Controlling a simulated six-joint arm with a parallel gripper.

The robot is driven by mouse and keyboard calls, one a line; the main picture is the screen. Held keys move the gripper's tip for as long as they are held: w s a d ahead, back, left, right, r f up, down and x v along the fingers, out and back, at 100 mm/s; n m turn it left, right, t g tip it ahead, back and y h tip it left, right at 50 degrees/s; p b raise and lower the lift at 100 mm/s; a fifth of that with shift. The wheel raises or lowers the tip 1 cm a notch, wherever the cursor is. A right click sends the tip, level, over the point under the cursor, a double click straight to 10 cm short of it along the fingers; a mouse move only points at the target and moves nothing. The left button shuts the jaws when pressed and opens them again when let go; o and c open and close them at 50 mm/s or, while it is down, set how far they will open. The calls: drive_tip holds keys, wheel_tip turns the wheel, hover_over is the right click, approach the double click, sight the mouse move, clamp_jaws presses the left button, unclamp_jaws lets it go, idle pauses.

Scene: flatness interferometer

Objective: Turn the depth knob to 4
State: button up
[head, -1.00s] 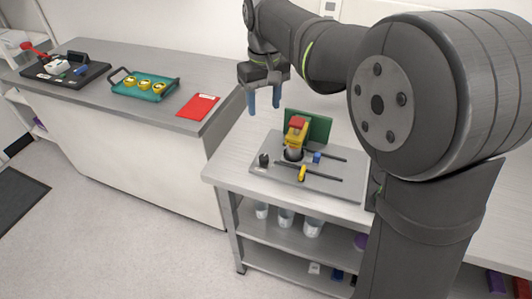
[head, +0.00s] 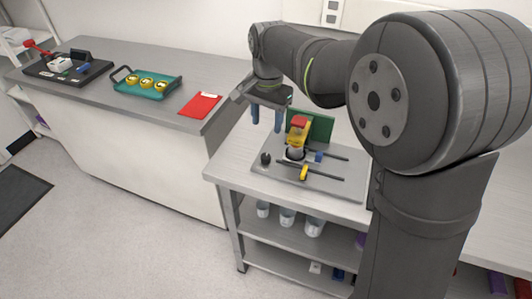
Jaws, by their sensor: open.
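The interferometer stands on a grey base plate (head: 330,186) on the small bench. It has a yellow body with a red top (head: 299,130), a pale round part (head: 295,153) below it and a green panel (head: 320,126) behind. A small black knob (head: 265,158) stands upright at the plate's left. I cannot tell whether it is the depth knob; no numbers or pointer can be read. My gripper (head: 266,127) points down with its blue fingers apart and empty. In the picture it is above the black knob and left of the yellow body, apart from both.
Two dark rods lie across the plate, with a blue slider (head: 319,157) and a yellow slider (head: 304,172). Cups (head: 286,217) stand on the shelf below. The left counter holds a red clipboard (head: 200,104), a teal tray (head: 146,92) and a black tray (head: 40,68).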

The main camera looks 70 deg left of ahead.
sight(266, 156)
wheel_tip(266, 156, down, 13)
drive_tip(key=shift+s+a+r, duration=0.1)
idle(0.3)
drive_tip(key=c, duration=1)
